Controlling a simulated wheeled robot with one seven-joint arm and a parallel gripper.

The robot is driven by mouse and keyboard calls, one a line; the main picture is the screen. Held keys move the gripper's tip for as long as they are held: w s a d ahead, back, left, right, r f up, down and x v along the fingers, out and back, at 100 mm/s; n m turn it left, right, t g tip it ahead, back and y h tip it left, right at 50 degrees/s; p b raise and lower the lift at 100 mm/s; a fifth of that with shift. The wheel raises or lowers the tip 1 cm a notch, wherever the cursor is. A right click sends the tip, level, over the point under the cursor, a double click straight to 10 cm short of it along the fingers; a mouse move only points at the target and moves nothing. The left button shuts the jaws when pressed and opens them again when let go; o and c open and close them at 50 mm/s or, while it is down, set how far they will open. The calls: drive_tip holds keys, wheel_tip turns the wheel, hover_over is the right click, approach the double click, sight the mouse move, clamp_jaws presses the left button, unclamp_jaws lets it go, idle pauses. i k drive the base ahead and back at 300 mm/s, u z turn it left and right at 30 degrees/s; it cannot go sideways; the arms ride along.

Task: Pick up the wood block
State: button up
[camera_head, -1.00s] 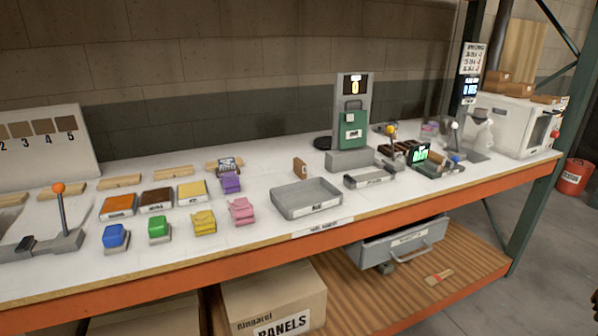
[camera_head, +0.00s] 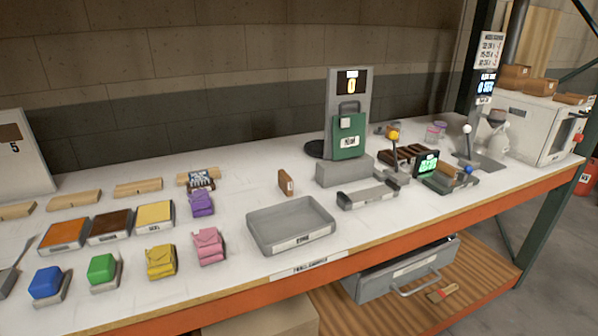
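A small brown wood block (camera_head: 286,182) stands upright on the white tabletop (camera_head: 240,235), just behind the grey tray (camera_head: 290,247). It carries a small pale label on its side and nothing touches it. Pale wooden strips also lie along the back left, such as one wooden strip (camera_head: 138,188). Several brown blocks (camera_head: 516,77) sit on top of the white oven-like box (camera_head: 540,118) at the far right. My gripper is not in view.
A grey stand with a green canister (camera_head: 349,137) rises right of the block. Purple (camera_head: 201,204), pink (camera_head: 208,246) and yellow (camera_head: 161,262) items stand to its left. A lever with a yellow knob (camera_head: 393,136) is farther right. The orange shelf edge (camera_head: 410,229) runs along the front.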

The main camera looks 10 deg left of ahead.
sight(285, 182)
drive_tip(key=i, duration=0.9)
drive_tip(key=u, duration=0.1)
